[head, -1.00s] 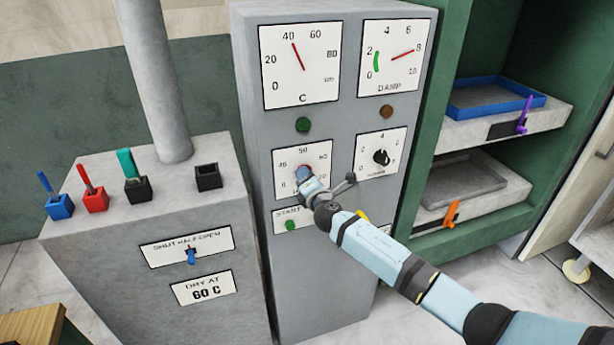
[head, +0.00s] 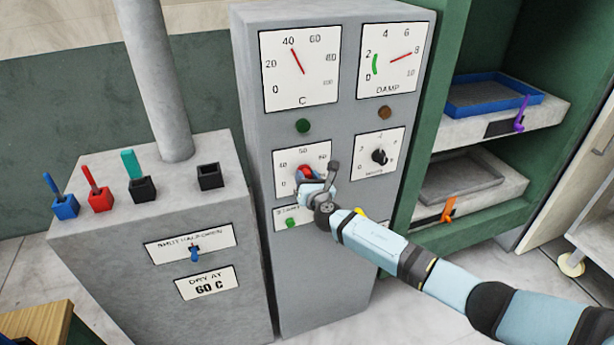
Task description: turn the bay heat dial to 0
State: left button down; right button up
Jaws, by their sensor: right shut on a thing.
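The bay heat dial (head: 304,172) is a knob showing red and blue on a white scale plate (head: 322,151) marked 0, 40, 50 and 60, on the grey cabinet's front. My right gripper (head: 308,182) is shut on the dial; its fingers and wrist hide the lower part of the plate and the dial's pointer. I cannot read the dial's setting. My left gripper is out of view.
Above are a C gauge (head: 300,68) near 40 and a DAMP gauge (head: 392,62) near 8. A black knob (head: 379,156) sits right of the dial. A grey console (head: 170,215) with levers stands left. Shelves with a blue tray (head: 490,108) stand right.

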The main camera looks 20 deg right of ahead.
jog(key=shift+n, duration=0.4)
jog(key=o, duration=0.9)
jog(key=s+b, duration=0.1)
jog(key=s, duration=1.2)
jog(key=shift+s+d, duration=0.25)
jog(key=shift+s, duration=0.15)
